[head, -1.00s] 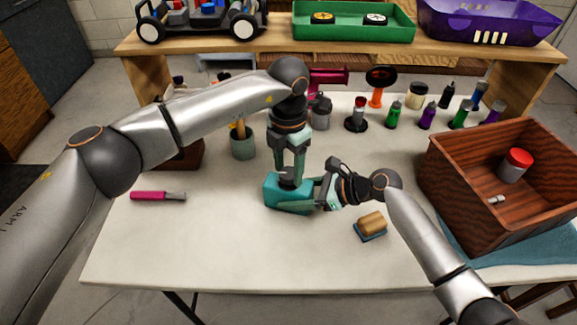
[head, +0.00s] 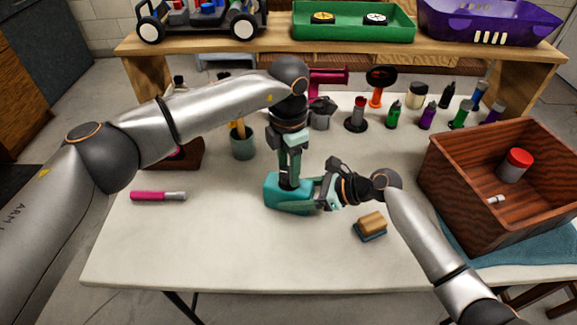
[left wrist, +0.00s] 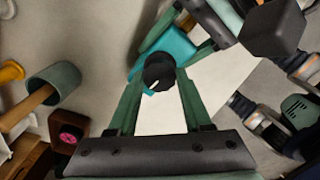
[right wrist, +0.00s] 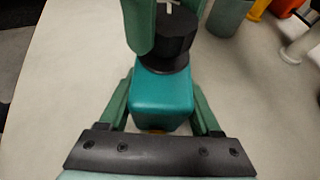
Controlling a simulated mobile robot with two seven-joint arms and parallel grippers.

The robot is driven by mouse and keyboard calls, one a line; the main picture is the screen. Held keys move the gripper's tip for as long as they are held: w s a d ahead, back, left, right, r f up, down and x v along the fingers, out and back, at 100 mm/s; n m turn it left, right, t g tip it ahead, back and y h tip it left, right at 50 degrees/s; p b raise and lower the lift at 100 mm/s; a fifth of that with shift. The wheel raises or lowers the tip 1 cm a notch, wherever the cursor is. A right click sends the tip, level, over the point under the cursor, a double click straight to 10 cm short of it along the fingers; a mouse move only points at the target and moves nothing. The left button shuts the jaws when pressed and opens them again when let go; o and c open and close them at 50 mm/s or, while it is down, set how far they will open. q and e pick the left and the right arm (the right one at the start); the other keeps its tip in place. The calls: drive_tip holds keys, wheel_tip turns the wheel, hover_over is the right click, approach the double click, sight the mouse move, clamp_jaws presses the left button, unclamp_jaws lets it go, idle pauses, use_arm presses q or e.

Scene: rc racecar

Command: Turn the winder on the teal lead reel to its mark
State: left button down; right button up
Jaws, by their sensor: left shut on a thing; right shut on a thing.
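The teal lead reel (head: 279,197) stands on the white table in the head view. Its black winder (left wrist: 159,72) is a round knob with a white line on its top, and it shows above the teal body in the right wrist view (right wrist: 173,42). My left gripper (head: 289,182) comes straight down from above and is shut on the winder, one finger on each side. My right gripper (head: 317,198) comes in from the right and is shut on the reel's body. I cannot make out a mark on the body; the fingers hide part of it.
A wood-and-blue brush (head: 371,225) lies right of the reel. A pink-handled tool (head: 158,196) lies left. A grey-green cup (head: 242,145) and several bottles stand behind. A wooden crate (head: 470,215) takes the right side. The front of the table is clear.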

idle(0.3)
use_arm(q)
drive_tip(key=shift+c, duration=1.5)
unclamp_jaws()
wheel_tip(320, 180, up, 12)
use_arm(e)
drive_tip(key=o, duration=1.3)
drive_tip(key=shift+o, duration=0.2)
